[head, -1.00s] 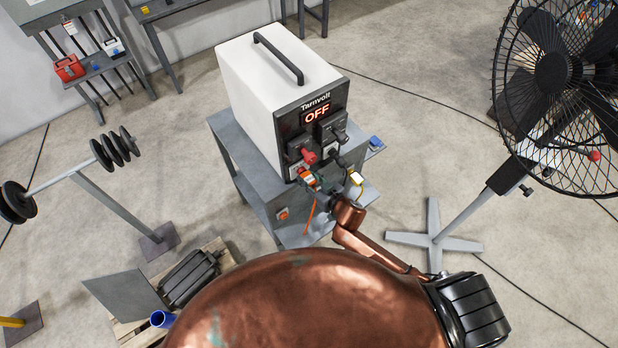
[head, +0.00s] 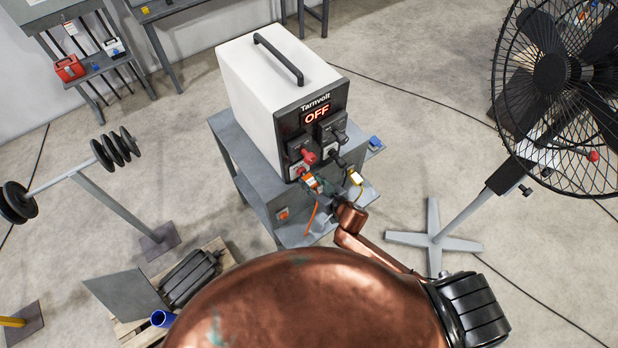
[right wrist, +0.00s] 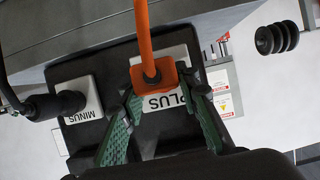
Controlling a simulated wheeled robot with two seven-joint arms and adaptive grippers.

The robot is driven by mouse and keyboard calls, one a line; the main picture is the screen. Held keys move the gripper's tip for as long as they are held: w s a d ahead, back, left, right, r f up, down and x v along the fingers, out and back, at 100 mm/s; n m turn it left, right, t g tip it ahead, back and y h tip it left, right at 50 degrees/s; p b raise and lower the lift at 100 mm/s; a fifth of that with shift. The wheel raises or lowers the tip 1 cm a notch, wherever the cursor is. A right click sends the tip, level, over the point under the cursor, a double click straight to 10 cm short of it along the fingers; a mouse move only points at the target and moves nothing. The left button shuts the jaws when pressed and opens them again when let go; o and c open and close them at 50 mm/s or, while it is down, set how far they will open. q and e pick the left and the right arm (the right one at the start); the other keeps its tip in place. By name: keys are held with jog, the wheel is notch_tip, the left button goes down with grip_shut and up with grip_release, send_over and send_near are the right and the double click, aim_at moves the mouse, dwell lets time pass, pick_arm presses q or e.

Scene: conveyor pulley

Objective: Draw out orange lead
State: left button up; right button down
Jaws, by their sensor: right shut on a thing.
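A white power unit (head: 262,88) marked Tarnvolt, its display reading OFF, stands on a grey cart. The orange lead (head: 314,215) hangs from its front, low on the left. In the right wrist view the orange lead's plug (right wrist: 156,80) is at the white PLUS plate (right wrist: 170,112), its cable running up. Whether it is fully seated is unclear. My right gripper (right wrist: 162,95) is shut on this plug, with its green-padded fingers on both sides. A black plug (right wrist: 55,106) sits at the MINUS plate (right wrist: 82,97). My left gripper is not in view.
A large fan (head: 552,75) stands at right. The floor between cart and fan is open.

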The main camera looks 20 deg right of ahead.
jog(key=shift+s, duration=0.1)
jog(key=s+d+p, duration=0.1)
jog(key=s+d, duration=0.1)
jog(key=s, duration=0.5)
jog(key=shift+s+d+f+p, duration=0.25)
jog(key=shift+d+f+p, duration=0.05)
jog(key=shift+d+p, duration=0.1)
dwell(0.8)
